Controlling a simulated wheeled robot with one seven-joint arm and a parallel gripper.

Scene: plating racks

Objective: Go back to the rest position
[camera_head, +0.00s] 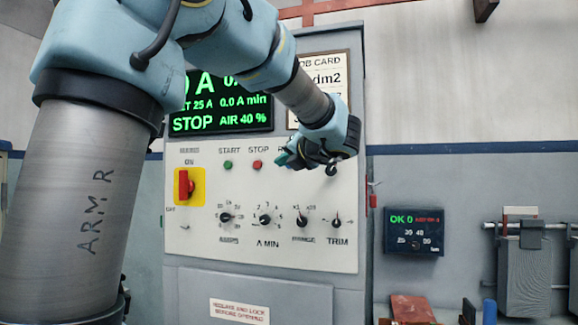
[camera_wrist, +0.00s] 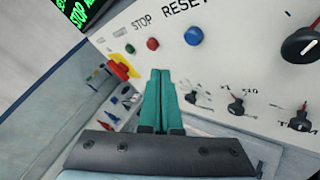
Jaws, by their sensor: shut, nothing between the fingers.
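My arm reaches in from the upper left in the head view. My gripper (camera_head: 284,158) is in front of the grey control panel (camera_head: 190,245), at the height of the button row. Its teal fingers (camera_wrist: 160,77) are together and empty in the wrist view. They point towards the panel face, below the red STOP button (camera_wrist: 152,44) and the blue RESET button (camera_wrist: 193,35) in that picture. A gap to the face seems to show, but I cannot tell its size. The gripper hides the RESET button in the head view.
The panel has a green START button (camera_head: 228,165), a red switch (camera_head: 184,184) on a yellow plate, and several black knobs (camera_head: 265,219). The display (camera_head: 221,110) reads STOP. A small dark box (camera_head: 413,231) hangs at right, beside a grey rack (camera_head: 530,270).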

